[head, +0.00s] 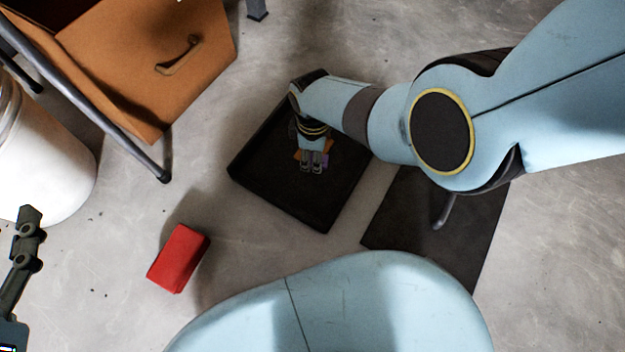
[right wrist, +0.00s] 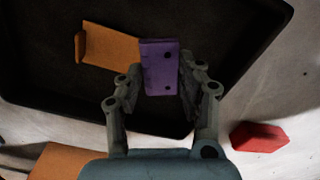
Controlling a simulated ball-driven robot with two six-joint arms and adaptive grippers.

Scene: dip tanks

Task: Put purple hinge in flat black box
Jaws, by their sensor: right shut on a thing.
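The purple hinge (right wrist: 160,68) is between the fingers of my right gripper (right wrist: 160,90) in the right wrist view, with dark holes on its face. In the head view my right gripper (head: 313,168) is over the flat black box (head: 256,180), and only a bit of purple shows beside its fingertips. It is shut on the hinge. I cannot tell whether the hinge touches the box floor. An orange hinge-like piece (right wrist: 108,48) lies in the box; a little of it shows in the head view. Part of my left gripper (head: 28,238) shows at the left edge, its jaw state unclear.
A red block (head: 178,258) lies on the floor left of the box. A dark mat (head: 465,235) with a grey hook-like thing (head: 443,212) lies to the right. A brown box (head: 150,60) and a white bucket (head: 45,160) stand at the left.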

